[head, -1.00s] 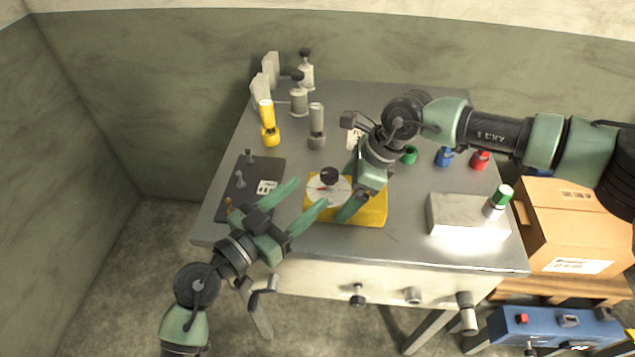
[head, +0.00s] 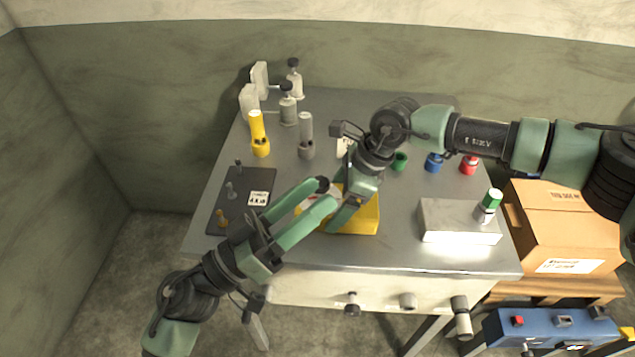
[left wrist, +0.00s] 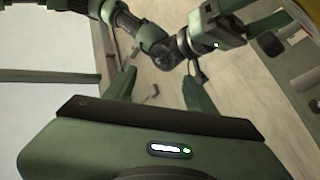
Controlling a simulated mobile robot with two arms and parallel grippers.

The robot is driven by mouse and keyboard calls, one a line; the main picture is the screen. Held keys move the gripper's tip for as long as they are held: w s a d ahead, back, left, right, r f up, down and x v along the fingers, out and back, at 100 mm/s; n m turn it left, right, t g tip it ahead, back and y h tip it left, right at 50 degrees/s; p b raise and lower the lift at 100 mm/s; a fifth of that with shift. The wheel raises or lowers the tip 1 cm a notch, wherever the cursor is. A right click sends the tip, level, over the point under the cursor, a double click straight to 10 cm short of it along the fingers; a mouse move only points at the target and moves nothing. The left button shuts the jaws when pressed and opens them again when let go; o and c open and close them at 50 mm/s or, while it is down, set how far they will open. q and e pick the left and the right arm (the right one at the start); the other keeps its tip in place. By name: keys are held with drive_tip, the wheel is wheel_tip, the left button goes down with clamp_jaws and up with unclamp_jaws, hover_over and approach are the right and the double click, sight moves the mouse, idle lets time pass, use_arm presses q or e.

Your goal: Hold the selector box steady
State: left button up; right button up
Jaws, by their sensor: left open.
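The selector box (head: 364,219) is yellow with a white dial face and sits on the metal table; its black knob (head: 323,184) shows at the tip of my left gripper's far finger. My left gripper (head: 327,194) is open, its two green fingers apart over the dial, hiding much of it. Whether they touch the knob or box is unclear. In the left wrist view its fingers (left wrist: 160,92) are apart with nothing between them. My right gripper (head: 347,205) is at the box's top and right part; its finger gap is hidden.
A dark mat (head: 232,207) with small pegs lies left of the box. A yellow bottle-like part (head: 258,135) and grey one (head: 306,137) stand behind. A metal block (head: 458,222) with a green-capped bottle (head: 488,206) is right. Green, blue and red caps sit at the back right.

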sight(320, 189)
use_arm(q)
drive_tip(key=s+a+r+n+t+h, duration=0.3)
drive_tip(key=r+n, duration=0.4)
drive_tip(key=n, duration=0.6)
drive_tip(key=w+a+f+n+g+y, duration=0.1)
drive_tip(key=w+a+f+n+y, duration=0.15)
drive_tip(key=f+n+y, duration=0.5)
drive_tip(key=w+a+f+n+g+y, duration=0.1)
drive_tip(key=w+f+n+y, duration=0.2)
drive_tip(key=f+n, duration=0.85)
drive_tip(key=w+d+r, duration=0.1)
drive_tip(key=w+d, duration=0.1)
drive_tip(key=w, duration=0.1)
drive_tip(key=w+d+n, duration=0.1)
drive_tip(key=w+d, duration=0.1)
drive_tip(key=w, duration=0.1)
drive_tip(key=w+d+r+n, duration=0.1)
drive_tip(key=w+d, duration=0.2)
drive_tip(key=shift+w+r, duration=0.3)
drive_tip(key=shift+r, duration=0.05)
clamp_jaws()
